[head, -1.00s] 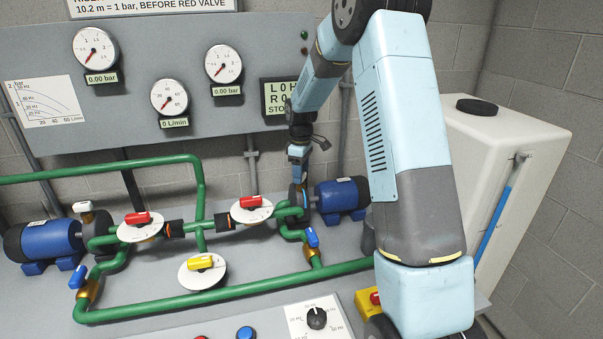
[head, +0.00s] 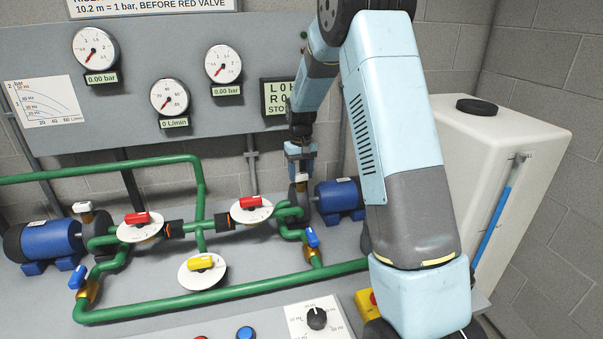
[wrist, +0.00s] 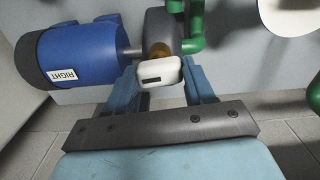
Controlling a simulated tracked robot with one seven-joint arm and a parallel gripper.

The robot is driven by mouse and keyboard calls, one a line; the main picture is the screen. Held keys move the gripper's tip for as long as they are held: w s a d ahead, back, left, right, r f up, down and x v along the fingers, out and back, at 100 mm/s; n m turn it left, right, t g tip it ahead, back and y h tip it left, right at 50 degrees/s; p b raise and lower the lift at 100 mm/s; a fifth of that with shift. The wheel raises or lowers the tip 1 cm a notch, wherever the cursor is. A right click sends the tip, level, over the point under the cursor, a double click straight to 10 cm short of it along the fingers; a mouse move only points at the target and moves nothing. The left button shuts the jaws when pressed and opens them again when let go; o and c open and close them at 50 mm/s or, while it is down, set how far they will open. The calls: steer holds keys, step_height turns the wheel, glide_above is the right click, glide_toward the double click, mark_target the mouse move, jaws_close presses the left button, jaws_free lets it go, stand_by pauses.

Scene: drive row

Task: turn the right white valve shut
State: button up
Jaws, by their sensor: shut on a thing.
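The right white valve (wrist: 160,74) sits at the pump head of the blue motor labelled RIGHT (wrist: 75,52). In the wrist view its white handle, with a dark slot, lies between the two blue fingers of my gripper (wrist: 163,82). My gripper is shut on this handle. In the head view my gripper (head: 300,165) points down from above onto the pump head, and a small white bit of the valve (head: 301,177) shows at its tips. The handle's exact angle is hard to judge there.
The right motor (head: 339,196) stands close beside my gripper. Green pipes (head: 210,296), red-handled valves (head: 250,205) and a blue-handled valve (head: 313,238) lie to the left and in front. The gauge panel (head: 180,110) is behind. A white tank (head: 500,150) stands right.

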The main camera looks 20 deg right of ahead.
mark_target(301, 173)
steer(key=shift+w+r+m, duration=0.1)
steer(key=shift+m, duration=0.5)
steer(key=o, duration=1)
steer(key=shift+o, duration=0.2)
step_height(301, 173, up, 14)
steer(key=shift+f, duration=0.2)
